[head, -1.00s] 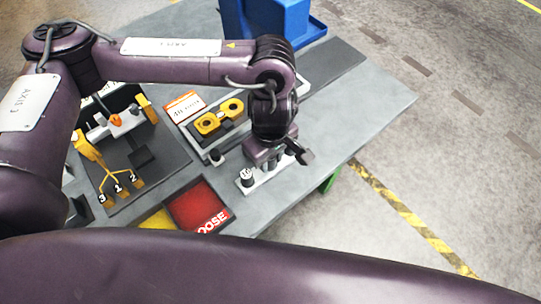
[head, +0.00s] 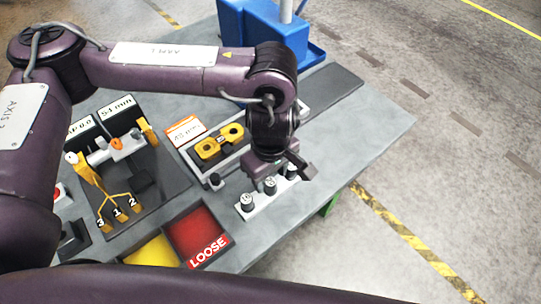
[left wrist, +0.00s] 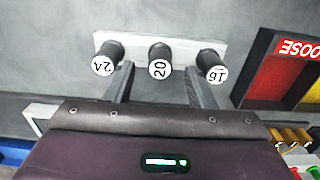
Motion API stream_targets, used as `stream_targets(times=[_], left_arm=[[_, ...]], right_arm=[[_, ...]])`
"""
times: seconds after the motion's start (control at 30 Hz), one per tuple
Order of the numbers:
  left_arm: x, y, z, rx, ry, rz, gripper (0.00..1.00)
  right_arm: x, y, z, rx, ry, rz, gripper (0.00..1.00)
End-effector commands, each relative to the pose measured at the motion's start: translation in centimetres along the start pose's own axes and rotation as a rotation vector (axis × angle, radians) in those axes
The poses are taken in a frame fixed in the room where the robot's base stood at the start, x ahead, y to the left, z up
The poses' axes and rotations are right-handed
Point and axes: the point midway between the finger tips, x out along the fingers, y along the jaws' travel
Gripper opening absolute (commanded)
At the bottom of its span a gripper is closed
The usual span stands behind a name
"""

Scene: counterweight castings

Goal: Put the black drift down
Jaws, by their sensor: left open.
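Three black drifts with white numbered ends stand in a pale rack (head: 258,205) near the table's right edge. In the left wrist view they read 24 (left wrist: 103,62), 20 (left wrist: 159,66) and 16 (left wrist: 212,68), in the same pale rack (left wrist: 135,44). My left gripper (left wrist: 160,84) is open and empty. Its fingers appear on either side of the middle drift, 20, in that view; the exact gap to it cannot be told. In the head view the left gripper (head: 284,172) is just above and behind the rack. My right gripper is not in view.
A red tray marked LOOSE (head: 193,232) and a yellow tray (head: 150,255) lie left of the rack. A fixture with yellow links (head: 220,142) is behind it. A blue machine (head: 265,28) stands at the back. The table (head: 350,130) is clear to the right.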

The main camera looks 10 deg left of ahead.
Motion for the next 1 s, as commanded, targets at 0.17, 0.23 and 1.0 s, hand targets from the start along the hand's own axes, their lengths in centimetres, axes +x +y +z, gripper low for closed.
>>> stream_targets(times=[0.17,0.23,1.0], left_arm=[[-4.0,0.2,-0.1,0.0,0.005,0.007,0.5],[-5.2,0.1,-0.1,0.0,0.004,0.005,0.5],[-8.2,0.0,0.0,-0.001,0.0,0.0,0.5]], right_arm=[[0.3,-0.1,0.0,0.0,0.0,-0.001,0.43],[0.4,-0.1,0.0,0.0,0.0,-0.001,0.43],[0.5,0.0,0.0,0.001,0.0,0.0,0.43]])
